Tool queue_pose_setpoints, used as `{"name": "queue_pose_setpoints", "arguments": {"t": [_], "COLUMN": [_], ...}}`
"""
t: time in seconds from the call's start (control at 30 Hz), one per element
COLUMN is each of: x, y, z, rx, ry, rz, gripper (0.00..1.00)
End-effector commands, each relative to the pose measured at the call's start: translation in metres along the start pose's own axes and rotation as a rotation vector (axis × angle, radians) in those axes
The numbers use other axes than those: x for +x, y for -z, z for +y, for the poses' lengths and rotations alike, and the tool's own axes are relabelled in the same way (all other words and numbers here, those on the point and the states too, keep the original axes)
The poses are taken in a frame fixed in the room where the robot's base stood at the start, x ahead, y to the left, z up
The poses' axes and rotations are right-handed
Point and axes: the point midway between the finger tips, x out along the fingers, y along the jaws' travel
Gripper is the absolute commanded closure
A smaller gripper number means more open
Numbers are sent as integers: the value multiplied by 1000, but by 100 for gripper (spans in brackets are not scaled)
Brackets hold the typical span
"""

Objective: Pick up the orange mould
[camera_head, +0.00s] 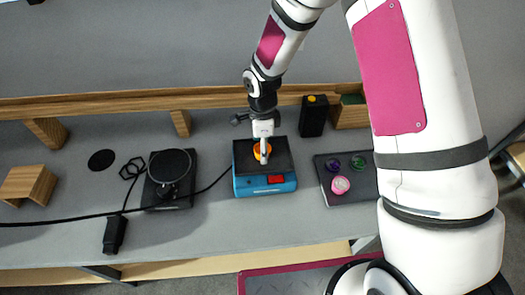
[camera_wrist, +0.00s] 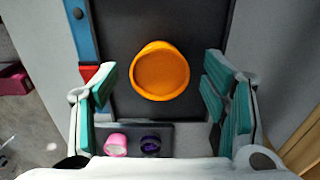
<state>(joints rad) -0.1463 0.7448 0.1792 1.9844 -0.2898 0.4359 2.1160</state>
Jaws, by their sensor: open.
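The orange mould (camera_wrist: 160,71) is a round, shallow cup. It sits on the black top (camera_wrist: 118,40) of a blue device with a red switch. In the wrist view it lies ahead of and between the two teal-padded fingers of my gripper (camera_wrist: 163,95), which are wide apart and hold nothing. In the head view the mould (camera_head: 257,152) shows only in part, since my gripper (camera_head: 264,150) hangs over it and covers some of it. I cannot tell the exact height gap between them.
Right of the device, a dark tray (camera_head: 331,196) holds a pink mould (camera_head: 340,185), a purple one and a green one. A black box with a yellow top (camera_head: 314,116) stands behind. A round black device (camera_head: 170,166) and a cable lie to the left. A wooden rail (camera_head: 120,104) runs along the back.

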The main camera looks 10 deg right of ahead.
Motion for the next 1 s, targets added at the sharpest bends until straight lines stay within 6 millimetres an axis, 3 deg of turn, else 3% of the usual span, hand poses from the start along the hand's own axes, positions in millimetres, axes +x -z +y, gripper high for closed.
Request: {"name": "queue_pose_setpoints", "arguments": {"t": [0.13,0.37,0.4,0.63,0.7,1.0], "x": [12,14,14,14,14,12], "y": [0,0,0,0,0,0], "z": [1,0,0,0,0,0], "rx": [-1,0,0,0,0,0], "ry": [-2,0,0,0,0,0], "rz": [0,0,0,0,0,0], "gripper": [32,32,35,86,91,91]}}
